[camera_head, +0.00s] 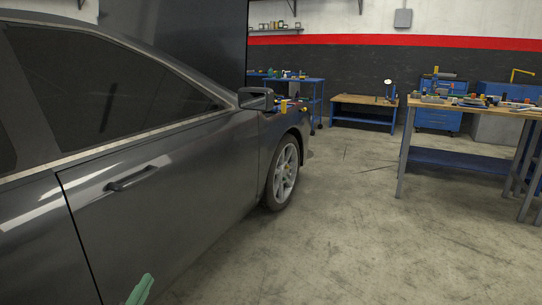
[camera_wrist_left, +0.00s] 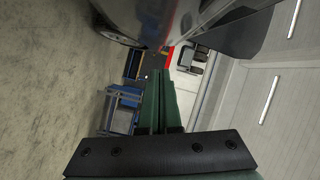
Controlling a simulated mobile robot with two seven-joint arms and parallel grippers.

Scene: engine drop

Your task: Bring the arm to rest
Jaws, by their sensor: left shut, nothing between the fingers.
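My left gripper (camera_head: 141,290) shows at the bottom edge of the head view as green fingertips, in front of the grey car door (camera_head: 170,195). The rest of that arm is out of frame. In the left wrist view the green fingers (camera_wrist_left: 160,95) lie together, shut and empty, pointing away from the camera toward the room. Nothing is held between them. My right gripper is in neither view.
A dark grey car fills the left of the head view, its mirror (camera_head: 256,98) sticking out. A workbench (camera_head: 470,108) with tools stands at the right, and a low wooden bench (camera_head: 363,104) at the back. The concrete floor (camera_head: 345,220) between is clear.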

